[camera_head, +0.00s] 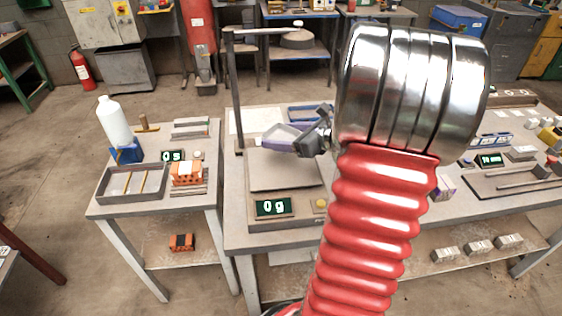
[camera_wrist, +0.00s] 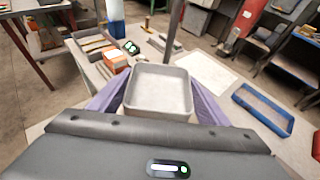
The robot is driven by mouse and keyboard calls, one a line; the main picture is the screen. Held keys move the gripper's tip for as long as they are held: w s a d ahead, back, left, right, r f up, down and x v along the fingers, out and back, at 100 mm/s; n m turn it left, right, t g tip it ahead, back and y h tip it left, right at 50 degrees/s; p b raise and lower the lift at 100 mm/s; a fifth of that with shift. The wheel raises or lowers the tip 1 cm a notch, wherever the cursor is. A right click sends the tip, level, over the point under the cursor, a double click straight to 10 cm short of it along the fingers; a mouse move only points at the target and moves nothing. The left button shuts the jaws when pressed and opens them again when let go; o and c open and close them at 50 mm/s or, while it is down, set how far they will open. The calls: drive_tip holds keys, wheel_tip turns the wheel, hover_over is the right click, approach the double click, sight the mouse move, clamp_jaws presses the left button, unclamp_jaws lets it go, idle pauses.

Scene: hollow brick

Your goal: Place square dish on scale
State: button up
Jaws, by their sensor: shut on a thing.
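The square dish (camera_wrist: 160,88) is pale grey, shallow and empty. In the wrist view it sits between the two purple fingers of my gripper (camera_wrist: 158,100), which is shut on it. In the head view the dish (camera_head: 287,132) is held over the back part of the scale (camera_head: 285,172), and my gripper (camera_head: 283,138) reaches in from the right. The scale has a flat grey plate and a display (camera_head: 272,207) reading 0 g. The gap between dish and plate is hard to judge. My arm hides the table right of the scale.
A post with an overhead arm (camera_head: 236,90) stands behind the scale at left. A blue tray (camera_wrist: 262,108) and a white sheet (camera_wrist: 207,74) lie behind. The left table holds orange bricks (camera_head: 186,172), a grey tray (camera_head: 130,184) and a white bottle (camera_head: 113,120).

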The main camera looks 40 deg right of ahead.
hover_over(282, 164)
drive_tip(key=shift+f, duration=2.4)
drive_tip(key=shift+f, duration=1.85)
drive_tip(key=shift+f, duration=0.15)
drive_tip(key=o, duration=1.1)
drive_tip(key=shift+c, duration=0.2)
drive_tip(key=shift+s+r, duration=0.4)
drive_tip(key=shift+s, duration=0.1)
drive_tip(key=v, duration=1.1)
